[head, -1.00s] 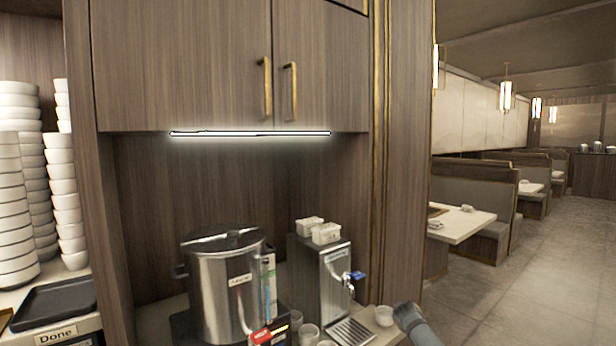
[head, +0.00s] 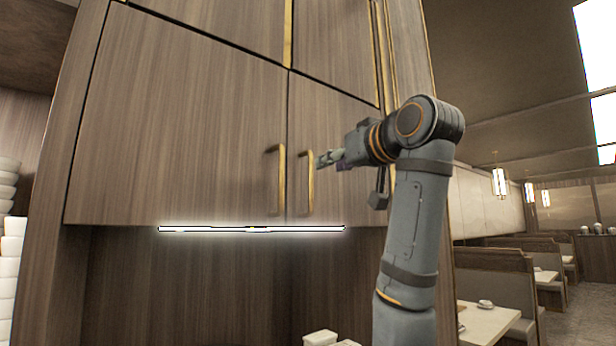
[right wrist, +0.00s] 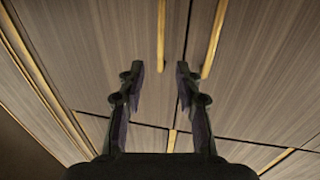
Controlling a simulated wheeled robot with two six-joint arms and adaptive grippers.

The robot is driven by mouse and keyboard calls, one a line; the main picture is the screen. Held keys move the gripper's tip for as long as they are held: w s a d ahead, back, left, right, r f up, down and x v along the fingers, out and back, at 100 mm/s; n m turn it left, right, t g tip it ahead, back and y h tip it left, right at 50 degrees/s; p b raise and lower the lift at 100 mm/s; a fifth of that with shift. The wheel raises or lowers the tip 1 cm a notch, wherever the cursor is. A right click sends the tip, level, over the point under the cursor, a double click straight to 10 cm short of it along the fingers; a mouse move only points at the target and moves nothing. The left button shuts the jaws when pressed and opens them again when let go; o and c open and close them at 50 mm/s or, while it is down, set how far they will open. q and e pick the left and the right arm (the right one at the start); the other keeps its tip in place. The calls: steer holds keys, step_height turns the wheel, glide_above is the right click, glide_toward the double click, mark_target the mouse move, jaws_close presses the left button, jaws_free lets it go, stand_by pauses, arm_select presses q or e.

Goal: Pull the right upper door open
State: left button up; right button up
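The right upper door (head: 335,130) is a wood-grain cabinet panel, closed flush beside the left upper door (head: 180,120). Its upright brass handle (head: 307,183) is near its lower left edge. My right gripper (head: 324,158) is just right of this handle in the head view. In the right wrist view my right gripper (right wrist: 160,75) has its fingers apart and empty. The door's handle (right wrist: 161,32) lines up with the gap between them, seemingly just beyond the tips. The left door's handle (right wrist: 215,38) lies outside the right-hand finger. My left gripper is not in view.
A lit strip (head: 250,229) runs under the doors, above an open niche. White bowls (head: 12,270) are stacked at the left. More cabinet doors (head: 335,40) are above. A dining area with booths (head: 495,280) is at the right; the air in front of the doors looks clear.

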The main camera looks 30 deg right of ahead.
mark_target(312, 174)
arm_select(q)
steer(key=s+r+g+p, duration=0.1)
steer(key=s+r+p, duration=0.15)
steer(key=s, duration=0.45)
arm_select(e)
steer(key=w, duration=0.5)
steer(key=shift+d+r, duration=0.2)
steer(key=shift+d, duration=0.05)
steer(key=w, duration=0.1)
steer(key=w+p, duration=0.1)
steer(key=w, duration=0.2)
steer(key=shift+w+d+f, duration=0.1)
steer(key=shift+w+f, duration=0.15)
steer(key=shift+w+d+p, duration=0.2)
steer(key=shift+w+p, duration=0.25)
steer(key=shift+w, duration=0.05)
steer(key=shift+w+f, duration=0.1)
steer(key=shift+c, duration=1.7)
jaws_close()
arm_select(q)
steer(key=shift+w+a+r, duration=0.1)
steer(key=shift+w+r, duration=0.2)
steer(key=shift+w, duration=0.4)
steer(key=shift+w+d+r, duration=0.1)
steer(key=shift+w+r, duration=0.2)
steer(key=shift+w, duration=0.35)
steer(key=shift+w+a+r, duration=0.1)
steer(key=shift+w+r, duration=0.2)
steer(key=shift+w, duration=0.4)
